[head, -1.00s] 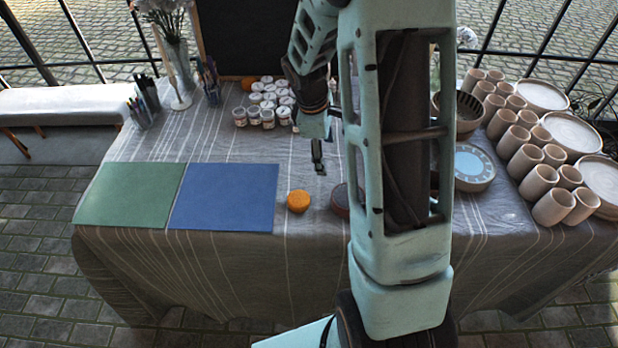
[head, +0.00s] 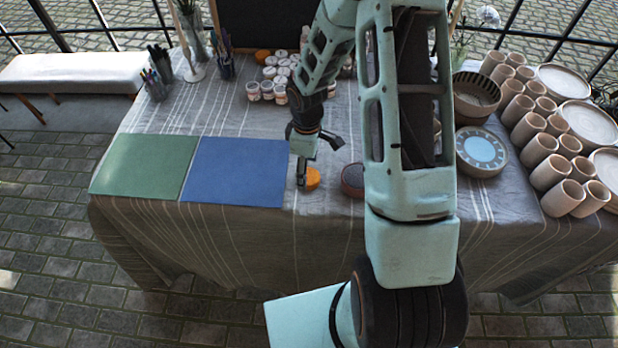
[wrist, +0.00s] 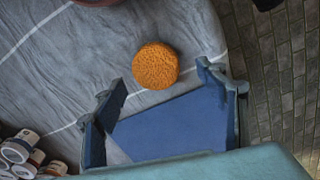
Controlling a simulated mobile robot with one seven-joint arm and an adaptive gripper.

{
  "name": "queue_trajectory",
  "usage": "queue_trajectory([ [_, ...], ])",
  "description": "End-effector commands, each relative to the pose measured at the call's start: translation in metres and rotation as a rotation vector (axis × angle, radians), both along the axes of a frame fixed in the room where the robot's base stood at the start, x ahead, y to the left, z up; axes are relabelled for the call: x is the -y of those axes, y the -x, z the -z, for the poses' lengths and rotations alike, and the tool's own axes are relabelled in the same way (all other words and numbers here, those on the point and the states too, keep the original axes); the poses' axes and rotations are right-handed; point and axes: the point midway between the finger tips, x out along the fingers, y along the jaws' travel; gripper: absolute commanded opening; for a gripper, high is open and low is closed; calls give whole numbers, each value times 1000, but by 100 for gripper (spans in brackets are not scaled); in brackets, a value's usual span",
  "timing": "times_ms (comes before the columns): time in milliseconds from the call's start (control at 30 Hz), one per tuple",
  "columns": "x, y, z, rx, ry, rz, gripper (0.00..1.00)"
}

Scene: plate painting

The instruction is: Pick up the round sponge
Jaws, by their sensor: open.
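The round orange sponge (head: 313,178) lies on the cloth-covered table near its front edge, to the right of the blue mat (head: 235,172). In the wrist view the sponge (wrist: 155,66) shows whole, with a rough, pitted top. My gripper (wrist: 160,77) is open and empty, its two fingers spread wide to the left and right of the sponge's lower side. In the head view my gripper (head: 302,183) is at the sponge's left side and covers part of it. I cannot tell the height left between the fingertips and the table.
A dark round pot with a reddish top (head: 353,180) stands just right of the sponge. A green mat (head: 143,165) lies left of the blue one. White-lidded paint jars (head: 267,90) stand behind. Several clay cups (head: 550,172) and plates fill the right side.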

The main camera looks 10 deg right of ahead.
Motion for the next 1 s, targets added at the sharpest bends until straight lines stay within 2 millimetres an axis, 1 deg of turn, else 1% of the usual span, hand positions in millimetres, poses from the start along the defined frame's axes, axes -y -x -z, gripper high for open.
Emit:
queue_trajectory([
  [133,6,0,19,-5,1,-1,66],
  [200,6,-1,28,-3,-1,-3,66],
  [300,6,-1,37,-3,1,-2,66],
  [400,6,-1,41,-1,0,-1,66],
  [633,6,-1,42,0,1,-1,65],
  [900,6,-1,41,0,1,-1,35],
  [1000,6,-1,41,0,1,-1,27],
])
